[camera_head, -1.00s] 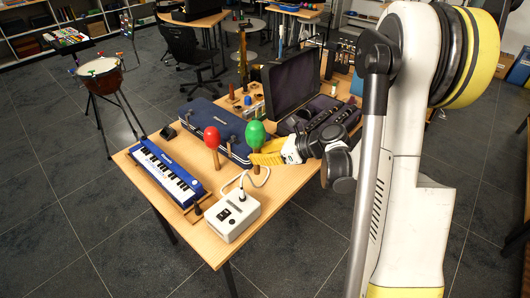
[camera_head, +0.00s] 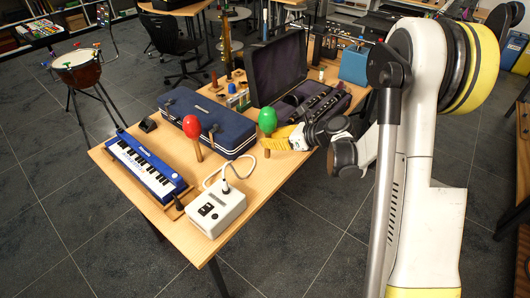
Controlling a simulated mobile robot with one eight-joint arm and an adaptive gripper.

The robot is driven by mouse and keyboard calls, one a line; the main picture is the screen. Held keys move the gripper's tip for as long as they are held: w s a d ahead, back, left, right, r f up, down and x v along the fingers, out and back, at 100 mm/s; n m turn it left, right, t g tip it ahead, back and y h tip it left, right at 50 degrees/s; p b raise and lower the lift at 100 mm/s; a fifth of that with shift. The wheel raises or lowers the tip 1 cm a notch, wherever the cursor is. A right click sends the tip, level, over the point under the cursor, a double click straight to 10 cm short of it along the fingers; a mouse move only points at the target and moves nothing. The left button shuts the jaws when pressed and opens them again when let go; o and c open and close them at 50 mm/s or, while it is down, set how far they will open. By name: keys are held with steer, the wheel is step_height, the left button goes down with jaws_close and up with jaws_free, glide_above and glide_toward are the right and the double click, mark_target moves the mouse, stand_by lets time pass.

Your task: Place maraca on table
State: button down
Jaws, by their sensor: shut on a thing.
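The green maraca (camera_head: 267,120) is upright, head on top, near the table's right edge, in front of the open black case. My gripper (camera_head: 270,143), with yellow fingers, reaches in from the right and is shut on the green maraca's handle, below its head. The fingers hide part of the handle. I cannot tell whether its lower end touches the table. The red maraca (camera_head: 191,127) stands upright on the wooden table (camera_head: 150,206), to the left and apart from my gripper.
A blue keyboard (camera_head: 147,167) lies on the left, and a white box (camera_head: 215,208) with a cable is at the front. A closed blue case (camera_head: 207,122) and the open black case (camera_head: 278,67) lie behind.

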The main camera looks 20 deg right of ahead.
steer(key=shift+w+a+f, duration=0.15)
steer(key=shift+w+f, duration=0.1)
steer(key=shift+w, duration=0.05)
steer(key=shift+f, duration=0.2)
steer(key=shift+f+b, duration=1.15)
steer(key=shift+f, duration=0.6)
steer(key=shift+f, duration=0.1)
steer(key=c, duration=1.5)
jaws_free()
steer(key=shift+o, duration=0.2)
